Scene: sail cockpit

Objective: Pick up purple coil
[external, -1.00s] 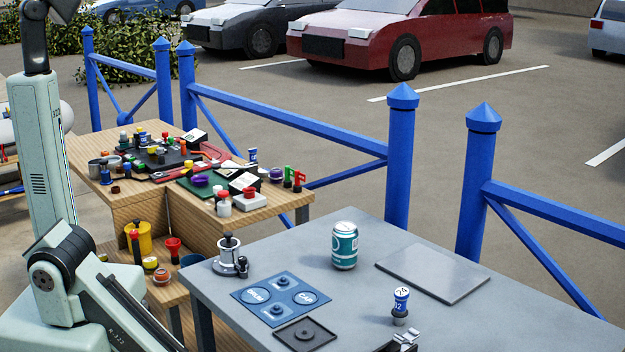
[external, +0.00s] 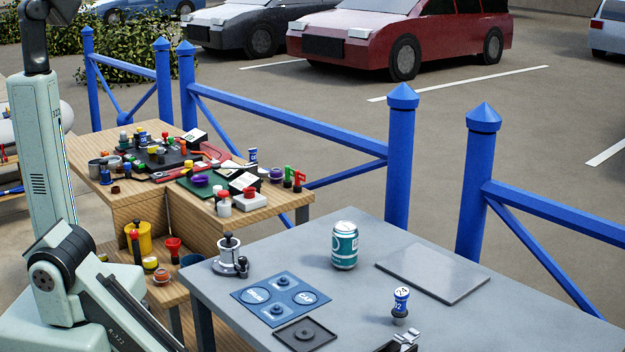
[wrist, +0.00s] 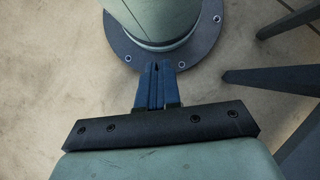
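A small round purple object (external: 201,180) lies on the dark green mat (external: 186,190) on the wooden table, in the external view; it looks like a purple coil. A second small purple item (external: 276,174) stands farther right, near the table's edge. At this size I cannot tell which is the coil. My gripper (wrist: 160,68) shows in the wrist view with its blue fingers together, nothing visible between them. It points at my own base and the ground. The external view does not show my gripper, and no purple object shows in the wrist view.
The wooden table (external: 255,215) is crowded with small jars, stamps, red tools and a white box with a red button (external: 249,192). A grey table (external: 360,300) in front holds a teal can (external: 344,246), a grey plate (external: 433,273) and a blue mat (external: 281,298). Blue railings (external: 290,120) stand behind.

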